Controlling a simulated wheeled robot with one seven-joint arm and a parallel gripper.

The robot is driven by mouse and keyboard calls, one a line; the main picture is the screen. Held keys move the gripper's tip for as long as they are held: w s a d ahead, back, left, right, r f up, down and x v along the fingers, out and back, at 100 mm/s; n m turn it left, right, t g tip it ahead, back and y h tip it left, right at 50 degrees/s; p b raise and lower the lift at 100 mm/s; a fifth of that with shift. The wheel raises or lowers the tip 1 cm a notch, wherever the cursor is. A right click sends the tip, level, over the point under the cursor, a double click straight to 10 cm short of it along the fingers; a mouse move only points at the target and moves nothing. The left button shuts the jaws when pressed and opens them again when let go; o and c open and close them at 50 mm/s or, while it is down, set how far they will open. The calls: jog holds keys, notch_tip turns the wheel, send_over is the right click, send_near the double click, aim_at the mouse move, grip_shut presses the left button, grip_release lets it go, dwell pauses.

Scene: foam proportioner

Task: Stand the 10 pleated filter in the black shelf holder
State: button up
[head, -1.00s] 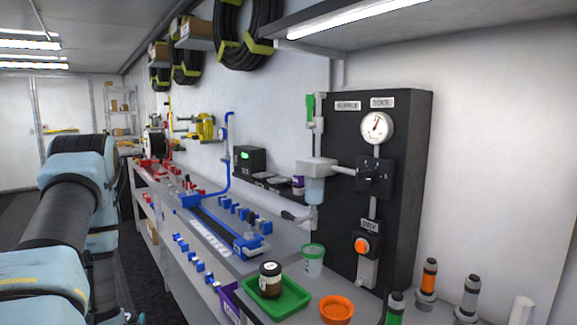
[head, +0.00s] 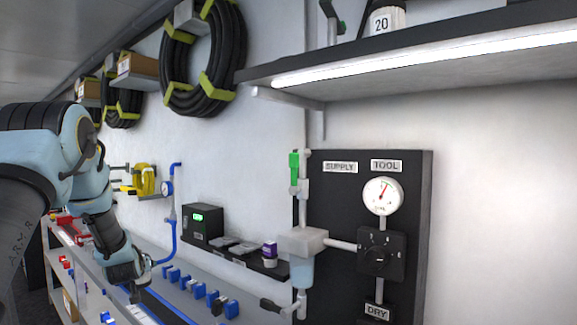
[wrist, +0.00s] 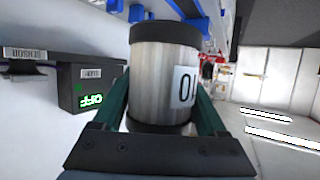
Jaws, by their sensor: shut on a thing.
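The filter marked 10 (wrist: 160,70) is a silvery cylinder with black end caps and a white label. It stands between the two green fingers of my gripper (wrist: 160,95), which are shut on its sides in the wrist view. The label reads upside down there. In the head view, my gripper (head: 136,288) points down above the bench at the lower left; the filter cannot be made out there. A white filter marked 20 (head: 387,20) stands on the upper shelf at the top. Dark upright parts show near it, cut by the frame edge; I cannot tell which is the black holder.
The upper shelf (head: 440,62) has a lit strip underneath and juts out at the right. Below it stands a black panel (head: 340,205) with a gauge and valves. A small ledge (head: 245,259) carries a box with a green display. Hose coils (head: 203,60) hang on the wall.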

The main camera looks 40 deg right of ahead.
jog(key=s+d+r+m+g+h+p, duration=0.15)
jog(key=s+d+r, duration=0.25)
jog(key=d+r, duration=0.9)
jog(key=s+d+r+m+g+h+p, duration=0.1)
jog(key=s+d+r+m+h, duration=0.2)
jog(key=d+r, duration=1)
jog(key=s+d+r+m+g+h+p, duration=0.1)
jog(key=s+r+m, duration=0.1)
jog(key=s+r, duration=0.6)
jog(key=s+d+r+m+g+h, duration=0.15)
jog(key=s+r, duration=0.25)
jog(key=r, duration=0.8)
jog(key=s+r+m+g+h+p, duration=0.2)
jog(key=s+r+m+g, duration=0.35)
jog(key=s+r, duration=1.6)
jog(key=shift+n+g, duration=0.25)
jog(key=shift+g, duration=0.1)
jog(key=f, duration=0.3)
jog(key=s+f, duration=0.1)
jog(key=f, duration=0.3)
jog(key=s+f, duration=0.1)
jog(key=f, duration=0.2)
jog(key=shift+a+f+b, duration=0.25)
jog(key=shift+f+b, duration=0.1)
jog(key=shift+f, duration=0.05)
jog(key=o, duration=1.5)
jog(key=b+v, duration=0.4)
jog(key=v, duration=0.8)
jog(key=shift+b, duration=0.3)
